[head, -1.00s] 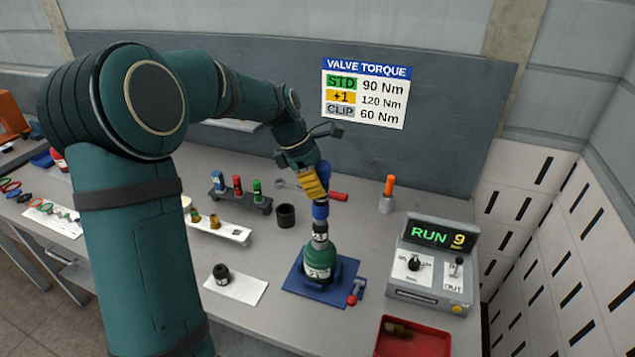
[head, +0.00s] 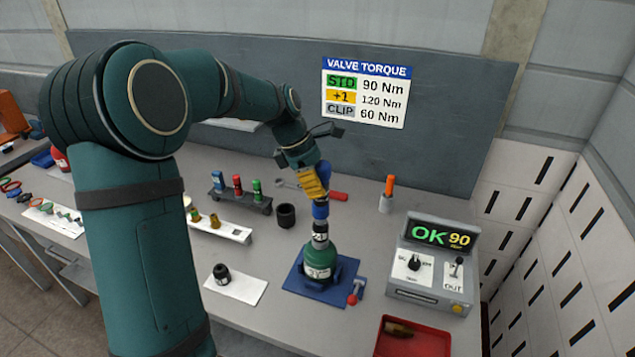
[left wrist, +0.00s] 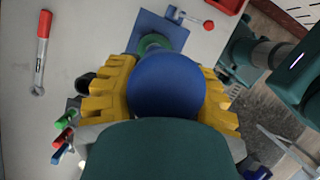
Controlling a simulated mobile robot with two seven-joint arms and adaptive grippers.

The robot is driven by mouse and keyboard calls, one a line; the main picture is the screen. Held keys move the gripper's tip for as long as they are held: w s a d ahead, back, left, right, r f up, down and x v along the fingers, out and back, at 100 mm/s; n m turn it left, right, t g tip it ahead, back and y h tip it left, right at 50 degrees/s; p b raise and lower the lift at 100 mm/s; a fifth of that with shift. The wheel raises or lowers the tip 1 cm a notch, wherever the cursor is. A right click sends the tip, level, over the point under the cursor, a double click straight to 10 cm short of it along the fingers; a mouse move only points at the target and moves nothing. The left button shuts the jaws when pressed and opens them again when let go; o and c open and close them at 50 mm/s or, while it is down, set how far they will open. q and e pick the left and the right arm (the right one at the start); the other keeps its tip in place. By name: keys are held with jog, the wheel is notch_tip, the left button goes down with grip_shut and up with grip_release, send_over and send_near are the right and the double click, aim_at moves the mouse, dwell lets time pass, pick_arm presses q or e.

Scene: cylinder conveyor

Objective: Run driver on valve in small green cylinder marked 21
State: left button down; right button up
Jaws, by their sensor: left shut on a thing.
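The small green cylinder (head: 320,258) stands upright in a blue clamp base (head: 338,290) on the bench; its mark is too small to read surely. My left gripper (head: 314,186) has yellow fingers shut on the blue driver (head: 321,209), which stands nearly vertical with its dark lower end on the cylinder's valve. In the left wrist view the driver's round blue top (left wrist: 165,85) sits between the yellow fingers, and part of the green cylinder (left wrist: 155,42) shows beyond it. The valve is hidden under the driver. The controller display (head: 440,235) reads OK 90. My right gripper is out of view.
A red tray (head: 412,342) lies at the front right. A dark cup (head: 286,215), a rack of coloured sockets (head: 240,203) and a white strip with brass valves (head: 225,229) stand left of the driver. A black part lies on a white sheet (head: 245,290).

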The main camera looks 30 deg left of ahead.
aim_at(320, 163)
pick_arm(q)
jog(key=shift+r, duration=3.05)
jog(key=shift+w+f, duration=0.1)
jog(key=shift+w, duration=0.05)
